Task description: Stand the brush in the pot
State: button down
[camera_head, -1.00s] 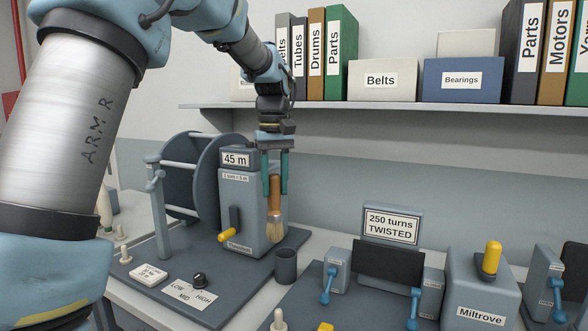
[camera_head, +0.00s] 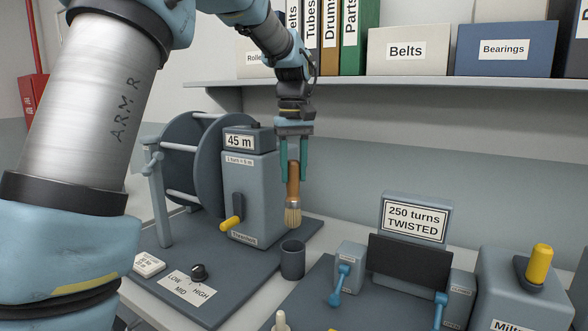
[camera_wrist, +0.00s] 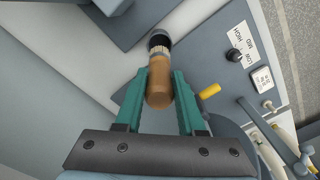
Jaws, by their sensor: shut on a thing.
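The brush has a wooden handle and pale bristles (camera_head: 293,215), and hangs bristles down from my gripper (camera_head: 294,167). My gripper is shut on its handle (camera_head: 293,180). In the wrist view the brush handle (camera_wrist: 159,86) lies between the green fingers (camera_wrist: 158,95), and the pot (camera_wrist: 159,40) shows beyond the bristles, partly hidden by the brush.
The winding machine (camera_head: 250,195) with its reel and yellow-handled crank (camera_head: 231,224) stands left of the pot. A twisting machine with a sign (camera_head: 415,220) and blue levers stands to the right. A shelf (camera_head: 400,84) with binders and boxes runs above.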

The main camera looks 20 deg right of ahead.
aim_at(293, 196)
jog(key=shift+f+b, duration=1.4)
jog(key=shift+f, duration=0.45)
jog(key=shift+f+b, duration=1.5)
jog(key=shift+f, duration=1.65)
jog(key=shift+c, duration=2.2)
grip_release()
notch_tip(293, 196, up, 11)
jog(key=shift+f+b, duration=0.1)
jog(key=shift+b, duration=0.4)
